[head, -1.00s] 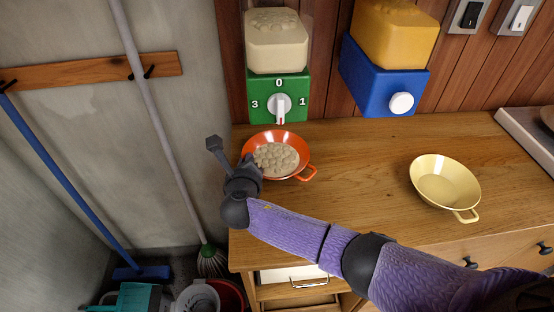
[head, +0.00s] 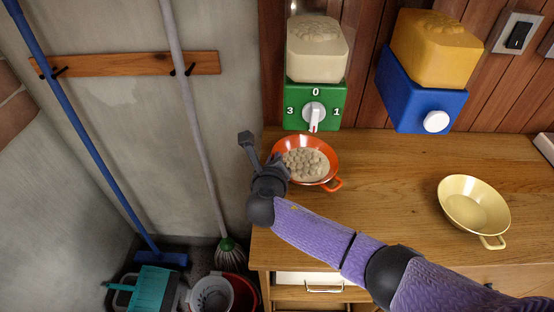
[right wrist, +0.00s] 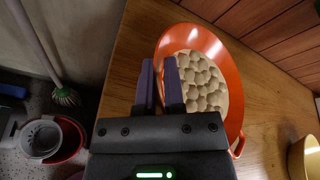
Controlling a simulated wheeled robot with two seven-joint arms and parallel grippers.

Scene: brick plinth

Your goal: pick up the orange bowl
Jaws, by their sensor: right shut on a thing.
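The orange bowl (head: 331,150) is on the wooden counter below the green dispenser, filled with pale round pieces (head: 305,164). It also shows in the right wrist view (right wrist: 228,68). My right gripper (head: 277,163) is at the bowl's left side. In the right wrist view its two dark fingers (right wrist: 160,82) are close together at the bowl's near left rim, one inside over the pieces and one outside. They are shut on the rim. Whether the bowl is clear of the counter I cannot tell. My left gripper is not in view.
A green dispenser (head: 331,92) and a blue dispenser (head: 408,92) hang on the wall above. A yellow bowl (head: 455,217) stands on the counter (head: 395,180) to the right. The counter's left edge is close to my gripper. Brooms and buckets stand beyond it.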

